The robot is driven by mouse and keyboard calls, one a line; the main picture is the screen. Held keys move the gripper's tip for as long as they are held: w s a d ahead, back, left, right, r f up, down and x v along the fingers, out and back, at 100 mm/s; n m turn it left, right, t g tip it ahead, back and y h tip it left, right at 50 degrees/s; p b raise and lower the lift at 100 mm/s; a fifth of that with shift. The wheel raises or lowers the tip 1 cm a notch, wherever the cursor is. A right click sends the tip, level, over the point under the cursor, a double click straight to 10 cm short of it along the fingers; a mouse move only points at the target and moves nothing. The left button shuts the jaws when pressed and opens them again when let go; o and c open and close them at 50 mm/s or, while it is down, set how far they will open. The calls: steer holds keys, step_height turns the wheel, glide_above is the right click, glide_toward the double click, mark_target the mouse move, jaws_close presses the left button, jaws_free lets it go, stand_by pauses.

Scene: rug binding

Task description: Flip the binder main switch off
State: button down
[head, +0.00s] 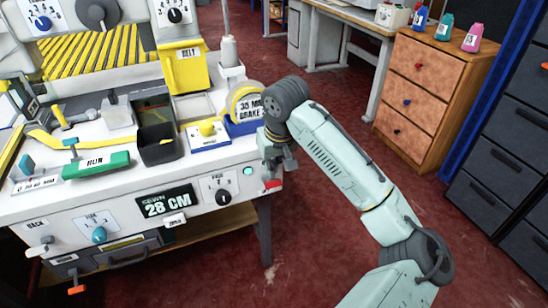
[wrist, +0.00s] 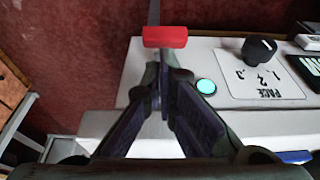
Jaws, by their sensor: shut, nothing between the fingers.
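A lever with a red handle (head: 272,184) sticks out at the front right corner of the binder (head: 222,160); I see no label naming it the main switch. In the wrist view the red handle (wrist: 165,37) lies crosswise on a thin grey stem, just beyond my fingertips. My gripper (head: 277,166) is shut and empty, pointing down at that corner. In the wrist view its fingertips (wrist: 166,82) meet in front of the stem; whether they touch it I cannot tell. A round teal lamp (wrist: 206,86) beside the lever looks lit.
The PACE dial (wrist: 258,50) is near the lamp. A yellow knob (head: 207,129) and a tape roll (head: 245,103) stand on the binder top. An orange handle (head: 76,290) hangs low at left. Red floor is open toward the wooden drawers (head: 413,100).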

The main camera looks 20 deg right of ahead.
steer(key=shift+f, duration=0.3)
steer(key=shift+f+t+b, duration=0.1)
steer(key=shift+t+b, duration=0.2)
steer(key=shift+b, duration=0.25)
steer(key=shift+s+f+b, duration=0.1)
steer(key=shift+b, duration=0.25)
steer(key=shift+s+t, duration=0.1)
steer(key=shift+t, duration=0.3)
steer(key=shift+b, duration=0.4)
steer(key=shift+s+t, duration=0.1)
steer(key=shift+t, duration=0.3)
